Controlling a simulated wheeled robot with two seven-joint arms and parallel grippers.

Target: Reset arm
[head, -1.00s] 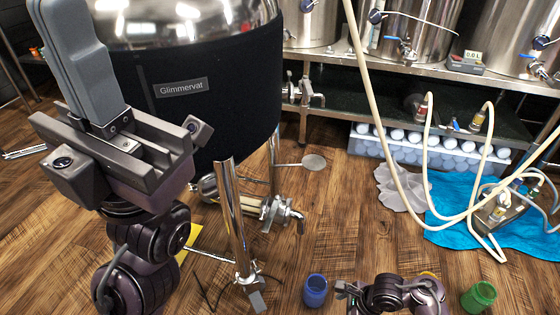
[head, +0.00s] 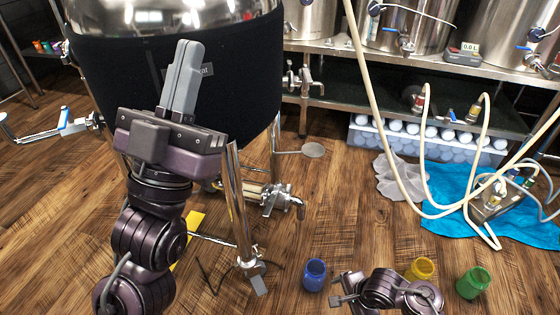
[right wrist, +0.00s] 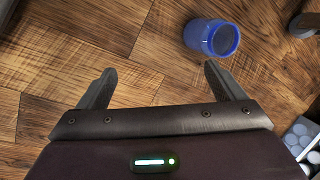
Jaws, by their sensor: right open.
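My left gripper (head: 185,75) points upward in front of the dark-wrapped vat, its two grey fingers together with no gap or held object showing. It covers part of the vat's name label. My right gripper shows in the right wrist view (right wrist: 162,85) with its fingers wide apart and nothing between them, above the wooden floor. A blue jar (right wrist: 212,38) lies beyond its right fingertip, apart from it. My right arm shows at the bottom of the head view, beside the same blue jar (head: 315,274).
The steel vat (head: 245,80) stands on metal legs close behind my left arm. Yellow (head: 421,269) and green (head: 473,282) jars stand near my right arm. Hoses (head: 378,130) hang down to a pump (head: 495,205) on a blue cloth (head: 450,228). Floor between vat and cloth is mostly clear.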

